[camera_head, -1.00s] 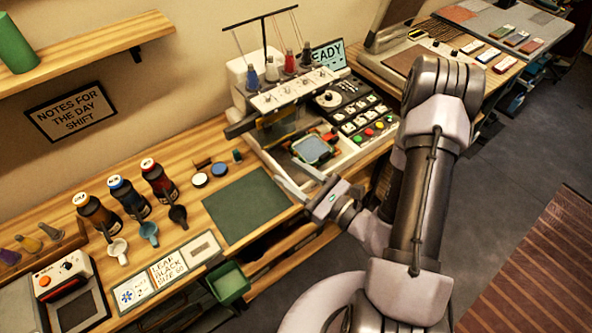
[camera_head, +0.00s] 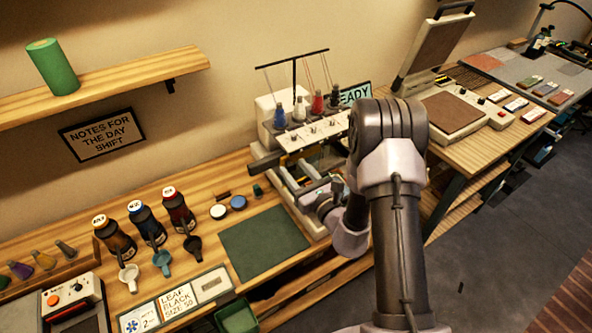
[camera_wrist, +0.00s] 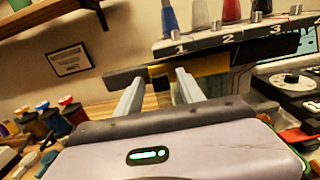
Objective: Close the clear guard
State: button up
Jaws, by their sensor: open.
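The embroidery machine (camera_head: 318,132) stands at the back of the bench, with numbered needle heads 1 to 4 (camera_wrist: 240,38) in the wrist view. A dark bar (camera_head: 264,164) juts out left below the heads; it also crosses the wrist view (camera_wrist: 122,76). I cannot make out the clear guard's panel or tell how far open it is. My gripper (camera_head: 304,184) is in front of the machine, below the heads. In the wrist view its two pale fingers (camera_wrist: 160,76) are apart, with nothing seen held, and point at the bar. I cannot tell whether they touch it.
A green mat (camera_head: 265,242) lies on the bench left of the machine. Dark bottles (camera_head: 146,222) and small cups stand farther left. A heat press (camera_head: 450,108) with its lid raised stands on the right. My arm hides much of the machine's right side.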

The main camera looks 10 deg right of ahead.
grip_shut()
dwell(1.4)
